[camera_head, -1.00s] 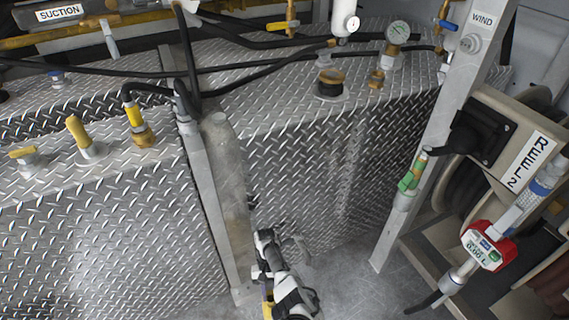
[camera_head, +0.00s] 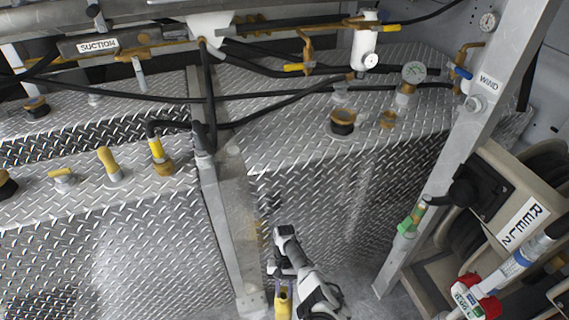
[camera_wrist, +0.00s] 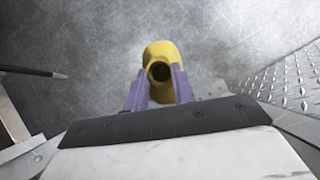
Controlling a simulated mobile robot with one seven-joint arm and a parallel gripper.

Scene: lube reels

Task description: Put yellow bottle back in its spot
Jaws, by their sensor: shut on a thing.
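The yellow bottle (camera_wrist: 161,55) shows in the wrist view with its dark round opening facing the camera. The purple fingers of my gripper (camera_wrist: 160,85) are shut on it, one on each side. In the head view, the yellow bottle (camera_head: 283,302) hangs near the bottom middle, below my white and black wrist. My gripper (camera_head: 278,284) is small there and partly hidden by my arm. Grey scuffed floor lies behind the bottle in the wrist view. I cannot tell which place is the bottle's spot.
Diamond-plate tanks (camera_head: 110,250) stand at left and behind, with a grey upright post (camera_head: 226,215) near my gripper. A slanted post (camera_head: 455,130) and the REEL 2 hose reel (camera_head: 510,205) stand at right. Hoses and valves run above the tanks.

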